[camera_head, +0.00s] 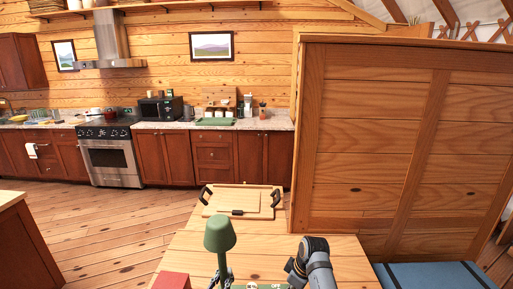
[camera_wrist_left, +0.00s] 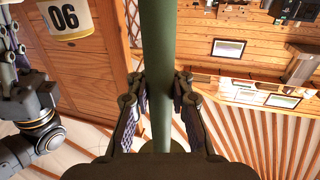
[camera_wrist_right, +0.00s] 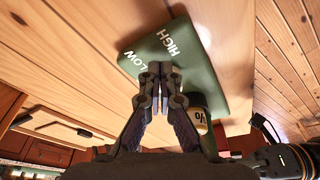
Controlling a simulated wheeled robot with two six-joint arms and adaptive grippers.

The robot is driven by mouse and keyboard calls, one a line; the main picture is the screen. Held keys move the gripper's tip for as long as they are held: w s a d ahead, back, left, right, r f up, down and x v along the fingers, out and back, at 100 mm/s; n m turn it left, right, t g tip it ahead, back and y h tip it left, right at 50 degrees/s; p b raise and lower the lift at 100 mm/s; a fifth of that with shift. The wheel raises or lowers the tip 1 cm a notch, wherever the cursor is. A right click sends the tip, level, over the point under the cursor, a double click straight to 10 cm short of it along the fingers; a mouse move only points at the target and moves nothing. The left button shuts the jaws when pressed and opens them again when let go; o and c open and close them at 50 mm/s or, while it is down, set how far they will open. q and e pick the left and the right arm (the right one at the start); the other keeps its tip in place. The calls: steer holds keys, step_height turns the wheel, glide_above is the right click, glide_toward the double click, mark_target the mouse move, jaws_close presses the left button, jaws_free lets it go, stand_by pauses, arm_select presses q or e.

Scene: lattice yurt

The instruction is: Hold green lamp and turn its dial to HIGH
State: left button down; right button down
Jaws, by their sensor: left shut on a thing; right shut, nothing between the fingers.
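The green lamp (camera_head: 219,234) stands at the near edge of the wooden table, its shade on top. My left gripper (camera_head: 221,280) is shut around its post; the left wrist view shows the green post (camera_wrist_left: 156,75) between the fingers. The green base (camera_wrist_right: 185,55) bears white words LOW and HIGH in the right wrist view. My right gripper (camera_wrist_right: 158,72) is shut and empty, its tips over the base near those words. I cannot make out the dial; the right fingers cover part of the base. In the head view, the right arm hides part of the base.
A tray (camera_head: 266,189) with black handles holds a board (camera_head: 232,199) and a black-handled object. A red box (camera_head: 172,281) is at the table's near left. A cream thing with dark figures (camera_wrist_right: 197,117) sits beside the base. A wooden partition (camera_head: 390,130) rises at right.

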steer(key=shift+w+a, duration=0.1)
steer(key=shift+a, duration=0.5)
stand_by(0.7)
steer(key=shift+s, duration=0.2)
steer(key=shift+s+a, duration=0.25)
steer(key=shift+s, duration=0.05)
steer(key=shift+s+a, duration=0.2)
stand_by(0.4)
steer(key=shift+s+d, duration=0.25)
steer(key=shift+s, duration=0.05)
step_height(320, 180, up, 6)
stand_by(0.7)
